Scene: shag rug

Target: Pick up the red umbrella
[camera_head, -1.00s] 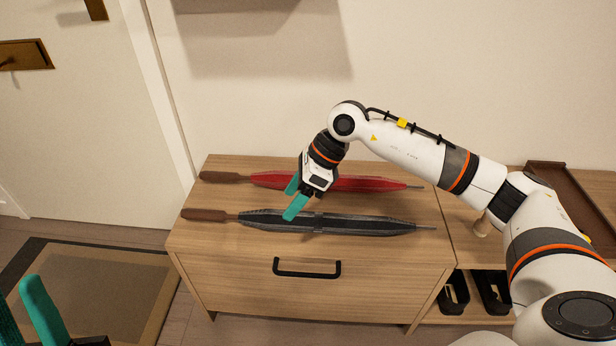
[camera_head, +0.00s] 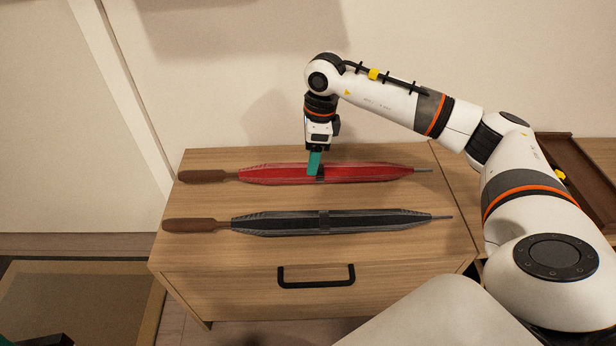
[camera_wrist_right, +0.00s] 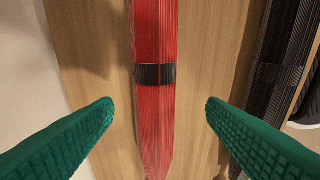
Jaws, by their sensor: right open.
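The red umbrella (camera_head: 270,174) lies folded on the wooden cabinet top, its brown handle to the left and its metal tip to the right. A dark strap circles its middle. In the right wrist view the red umbrella (camera_wrist_right: 155,110) runs between the two green fingers, with a gap on each side. My right gripper (camera_head: 315,165) is open and points down over the strap; in the right wrist view the gripper (camera_wrist_right: 158,106) holds nothing. My left gripper (camera_head: 38,340) shows only as a dark sliver at the bottom left; its jaws are not visible.
A black umbrella (camera_head: 280,223) lies parallel, nearer the cabinet's front edge, and also shows in the right wrist view (camera_wrist_right: 278,80). The wall is close behind the cabinet (camera_head: 390,245). A brown tray (camera_head: 585,165) stands at the right.

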